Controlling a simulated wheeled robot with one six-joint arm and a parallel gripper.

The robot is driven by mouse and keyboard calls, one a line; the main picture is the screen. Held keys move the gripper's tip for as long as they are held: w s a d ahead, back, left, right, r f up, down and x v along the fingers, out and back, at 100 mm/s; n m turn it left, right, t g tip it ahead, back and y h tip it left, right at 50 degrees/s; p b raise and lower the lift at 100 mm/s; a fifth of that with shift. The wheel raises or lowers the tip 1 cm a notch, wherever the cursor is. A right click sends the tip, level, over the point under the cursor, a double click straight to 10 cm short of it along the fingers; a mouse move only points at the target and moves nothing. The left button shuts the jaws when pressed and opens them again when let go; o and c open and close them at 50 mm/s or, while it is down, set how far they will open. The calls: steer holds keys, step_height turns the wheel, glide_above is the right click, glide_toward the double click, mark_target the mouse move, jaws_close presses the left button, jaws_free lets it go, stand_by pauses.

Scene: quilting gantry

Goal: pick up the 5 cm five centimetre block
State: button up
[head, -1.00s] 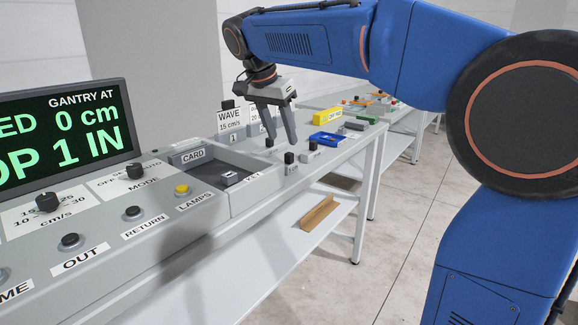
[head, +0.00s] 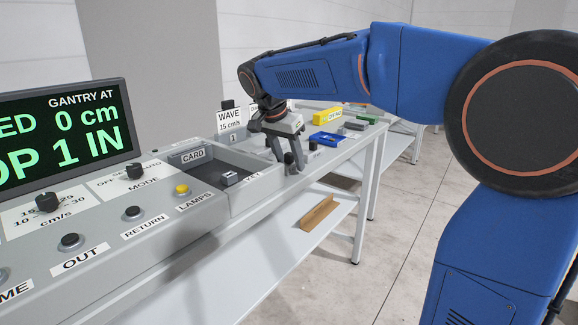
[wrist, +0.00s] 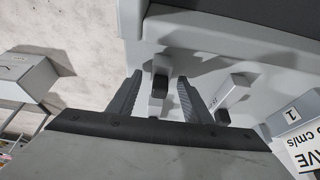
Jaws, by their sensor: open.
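A small light-grey block with a black knob (head: 289,159) stands on the grey bench past the card tray. Its label is too small to read, so I cannot confirm that it is the 5 cm block. My gripper (head: 289,165) is open and lowered over it, pointing down. In the wrist view the black-knobbed block (wrist: 160,84) lies between the two open fingers, apart from both as far as I can tell. A second similar block (wrist: 230,92) is just right of the fingers there; in the head view a similar block (head: 313,146) stands to the right.
A blue tray (head: 327,139) and yellow block (head: 328,116) lie farther back. A white WAVE card (head: 230,117) stands behind. The card tray (head: 196,166) and control panel with a yellow button (head: 182,190) are nearer. Free floor lies right of the bench.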

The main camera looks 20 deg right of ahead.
jaws_close()
